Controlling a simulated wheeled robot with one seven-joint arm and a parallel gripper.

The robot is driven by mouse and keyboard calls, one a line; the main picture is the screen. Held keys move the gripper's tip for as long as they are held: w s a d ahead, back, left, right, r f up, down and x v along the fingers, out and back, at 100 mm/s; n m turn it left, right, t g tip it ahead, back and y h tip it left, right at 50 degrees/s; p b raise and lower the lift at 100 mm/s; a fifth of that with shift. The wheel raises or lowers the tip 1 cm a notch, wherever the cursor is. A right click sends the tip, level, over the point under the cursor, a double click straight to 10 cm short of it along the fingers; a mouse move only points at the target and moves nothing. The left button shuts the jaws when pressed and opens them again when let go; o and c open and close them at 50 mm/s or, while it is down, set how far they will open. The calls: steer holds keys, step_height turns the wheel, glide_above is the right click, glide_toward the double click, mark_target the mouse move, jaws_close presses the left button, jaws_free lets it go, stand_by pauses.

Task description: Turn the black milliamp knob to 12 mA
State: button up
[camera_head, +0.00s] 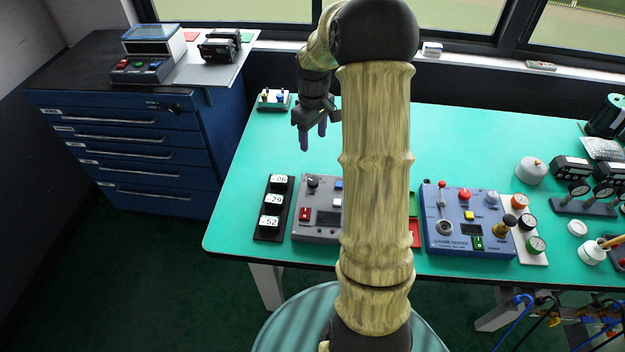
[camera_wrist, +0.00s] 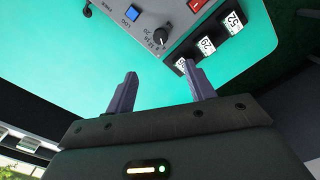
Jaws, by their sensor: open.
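The black milliamp knob (camera_head: 313,183) sits at the upper left of a grey control box (camera_head: 316,232) on the green table. In the wrist view the knob (camera_wrist: 160,37) shows beside printed scale numbers, with a light mark on it. I cannot tell which number it points at. My gripper (camera_head: 313,136) is open and empty, above the table behind the box. In the wrist view its two fingertips (camera_wrist: 160,70) are apart, and the knob is beyond them, not touched. My arm hides the right part of the box in the head view.
The box also carries a blue button (camera_wrist: 132,13) and a red switch (camera_head: 304,214). A black strip of number displays (camera_head: 272,208) stands left of it. A blue tester box (camera_head: 466,222) stands to the right. A small terminal block (camera_head: 273,100) is at the back left.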

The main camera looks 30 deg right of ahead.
mark_target(313, 180)
stand_by(0.3)
step_height(313, 180, down, 17)
steer(key=shift+f+p, duration=0.15)
steer(key=shift+p, duration=0.6)
steer(key=c, duration=1)
